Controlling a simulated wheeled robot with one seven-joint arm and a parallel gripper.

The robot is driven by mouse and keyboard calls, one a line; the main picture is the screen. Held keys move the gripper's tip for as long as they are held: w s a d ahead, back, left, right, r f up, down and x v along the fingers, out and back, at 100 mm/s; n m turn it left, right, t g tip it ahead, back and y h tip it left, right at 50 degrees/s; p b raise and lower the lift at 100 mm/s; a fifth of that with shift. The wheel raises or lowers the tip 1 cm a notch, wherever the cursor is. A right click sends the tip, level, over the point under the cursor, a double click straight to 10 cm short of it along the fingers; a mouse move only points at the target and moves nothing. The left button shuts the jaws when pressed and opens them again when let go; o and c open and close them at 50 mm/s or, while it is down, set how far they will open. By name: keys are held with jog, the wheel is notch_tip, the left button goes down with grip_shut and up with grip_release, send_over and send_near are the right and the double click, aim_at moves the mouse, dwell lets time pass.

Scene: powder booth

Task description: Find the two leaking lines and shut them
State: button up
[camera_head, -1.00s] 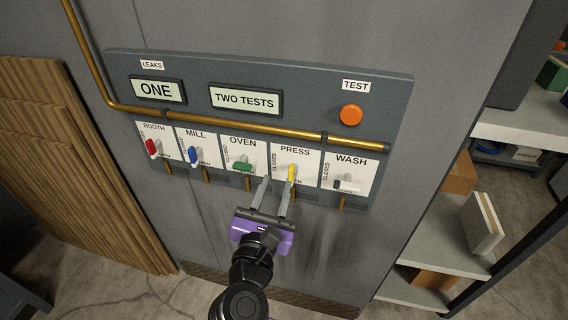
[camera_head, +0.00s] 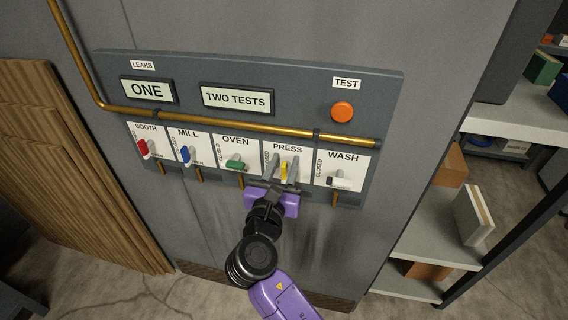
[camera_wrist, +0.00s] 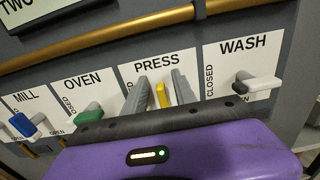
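The panel (camera_head: 225,70) on the wall has a LEAKS display (camera_head: 147,90) reading ONE and another display (camera_head: 236,99) reading TWO TESTS. An orange TEST button (camera_head: 342,112) is at the right. Below are a red BOOTH lever (camera_head: 143,147), blue MILL lever (camera_head: 186,154), green OVEN lever (camera_head: 235,162), yellow PRESS lever (camera_head: 284,170) and black-and-white WASH lever (camera_head: 338,181). My gripper (camera_head: 282,166) is open, one finger on each side of the yellow lever. The wrist view shows gaps between the fingers and the yellow lever (camera_wrist: 162,94). The exact lever settings are hard to tell.
A brass pipe (camera_head: 220,122) runs across the panel above the levers. Corrugated brown sheets (camera_head: 70,165) lean at the left. A shelf unit (camera_head: 430,250) with boxes stands at the right. The wall below the panel is bare.

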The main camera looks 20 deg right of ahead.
grip_shut()
jog(key=shift+s+d+m, duration=0.1)
jog(key=shift+m, duration=0.2)
jog(key=m, duration=0.2)
jog(key=shift+s+d+f+m, duration=0.15)
jog(key=shift+s+d+m, duration=0.1)
jog(key=shift+m, duration=0.15)
jog(key=shift+s+d+f+m+b, duration=0.2)
jog(key=shift+f+m+b, duration=0.25)
jog(key=shift+m+b, duration=1.5)
jog(key=shift+s+d+f+m+b, duration=0.25)
jog(key=shift+m+b, duration=0.75)
jog(key=shift+m, duration=1.85)
jog(key=shift+s+d+f+m+b, duration=0.1)
jog(key=shift+d+f+m+b, duration=0.35)
jog(key=shift+m+b, duration=1.5)
jog(key=shift+a+f+m+p, duration=0.15)
jog(key=shift+m+p, duration=0.2)
jog(key=shift+m, duration=0.3)
